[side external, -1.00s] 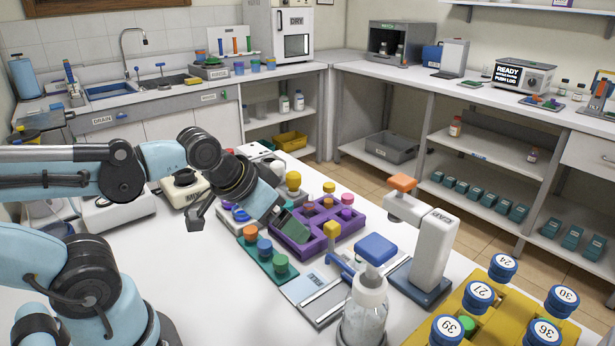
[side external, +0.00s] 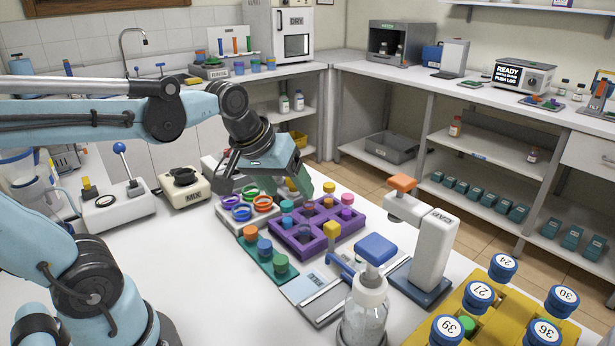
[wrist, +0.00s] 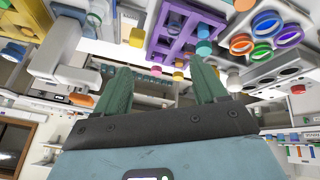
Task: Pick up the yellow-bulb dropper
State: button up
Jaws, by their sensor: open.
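A purple rack (side external: 300,243) holds several droppers with round coloured bulbs. In the wrist view a yellow bulb (wrist: 178,75) lies beyond the rack, between my fingers in the picture. The wrist view shows both fingers (wrist: 160,70) spread apart.
A white tray of coloured rings (side external: 242,209) lies left of the rack, and a green rack of coloured caps (side external: 264,265) in front. A white capping device (side external: 431,248) stands close right.

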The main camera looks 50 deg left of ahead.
jog(key=w+a+r+n+g, duration=0.3)
jog(key=w+a+n, duration=0.55)
jog(key=n, duration=0.25)
jog(key=n+g+h, duration=0.2)
jog(key=n, duration=0.8)
send_near(294, 191)
jog(key=f, duration=0.3)
jog(key=w+f, duration=0.1)
jog(key=f, duration=0.2)
jog(key=shift+w+d+f, duration=0.15)
jog(key=shift+w+f, duration=0.05)
jog(key=shift+f, duration=0.1)
jog(key=c, duration=0.8)
